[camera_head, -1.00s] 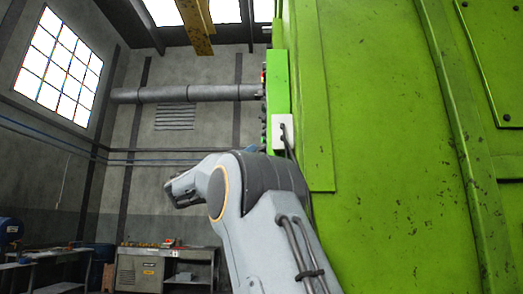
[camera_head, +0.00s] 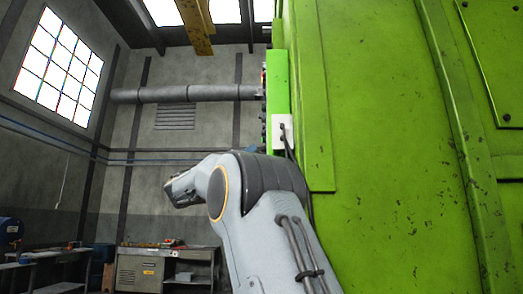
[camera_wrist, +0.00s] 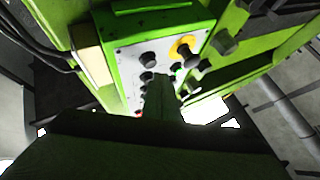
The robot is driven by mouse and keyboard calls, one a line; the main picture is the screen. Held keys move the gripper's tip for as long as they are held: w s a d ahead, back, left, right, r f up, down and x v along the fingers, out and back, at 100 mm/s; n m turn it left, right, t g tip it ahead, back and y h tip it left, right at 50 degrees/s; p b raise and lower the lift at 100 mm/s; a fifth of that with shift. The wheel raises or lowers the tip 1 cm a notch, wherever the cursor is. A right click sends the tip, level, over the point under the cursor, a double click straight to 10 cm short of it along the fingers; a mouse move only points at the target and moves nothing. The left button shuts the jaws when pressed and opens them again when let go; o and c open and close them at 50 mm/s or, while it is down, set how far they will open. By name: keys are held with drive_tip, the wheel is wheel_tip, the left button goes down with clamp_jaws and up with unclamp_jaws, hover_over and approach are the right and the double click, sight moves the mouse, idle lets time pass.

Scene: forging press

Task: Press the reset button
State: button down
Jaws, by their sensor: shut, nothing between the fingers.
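The control panel (camera_wrist: 160,55) is a pale plate in a green box, with several dark knobs and buttons. One sits on a yellow surround (camera_wrist: 184,47), and a bit of red shows near the lower left edge. I cannot read labels, so I cannot tell which is the reset button. My gripper (camera_wrist: 160,84) is shut and empty, its fingers in front of the lower part of the panel. They hide part of it, and I cannot tell whether they touch it.
The large green press body (camera_head: 390,150) fills the right side, close beside my arm. Workbenches (camera_head: 140,270) stand at the far wall. A grey pipe (camera_head: 185,94) runs along that wall.

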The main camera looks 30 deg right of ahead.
drive_tip(key=shift+s+d+b, duration=0.5)
drive_tip(key=shift+d+b, duration=0.25)
drive_tip(key=shift+b, duration=1.05)
idle(1.0)
drive_tip(key=shift+w+a, duration=0.1)
drive_tip(key=shift+w+a+b, duration=0.4)
drive_tip(key=shift+a, duration=0.2)
drive_tip(key=shift+a, duration=0.1)
drive_tip(key=shift+w+a, duration=0.7)
drive_tip(key=shift+a, duration=0.3)
drive_tip(key=shift+w+a, duration=0.7)
drive_tip(key=shift+a, duration=0.3)
